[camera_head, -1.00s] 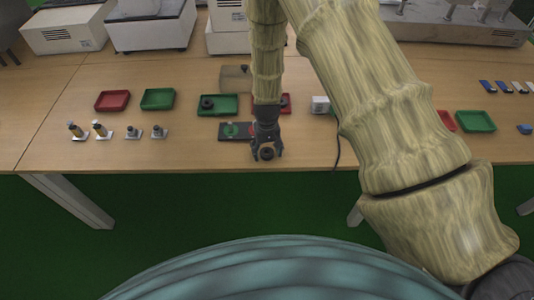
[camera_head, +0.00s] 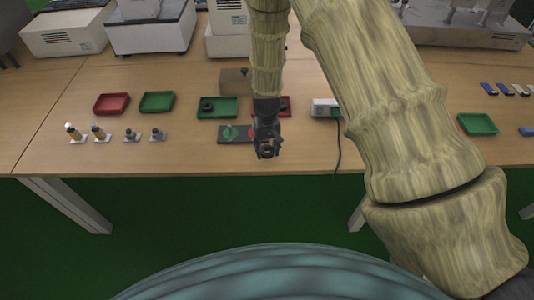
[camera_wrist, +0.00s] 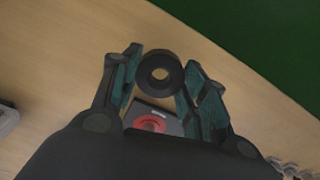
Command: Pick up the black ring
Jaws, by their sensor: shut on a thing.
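The black ring (camera_wrist: 160,73) sits between the fingertips of my gripper (camera_wrist: 160,78) in the wrist view, its hole facing the camera. My gripper is shut on it, with a teal-padded finger on either side. In the head view my gripper (camera_head: 267,151) is near the front edge of the table, and the fingers hide most of the ring. I cannot tell how far the ring is off the table. Behind it lies a dark plate (camera_head: 222,138) with a green piece (camera_head: 230,132) and a red piece (camera_wrist: 150,123).
A green tray (camera_head: 229,109) holds another black ring (camera_head: 206,106). A red tray (camera_head: 285,107) is partly behind my arm. More trays and several small connectors stand to the left. A white box (camera_head: 324,107) with a cable is to the right. The table front is mostly clear.

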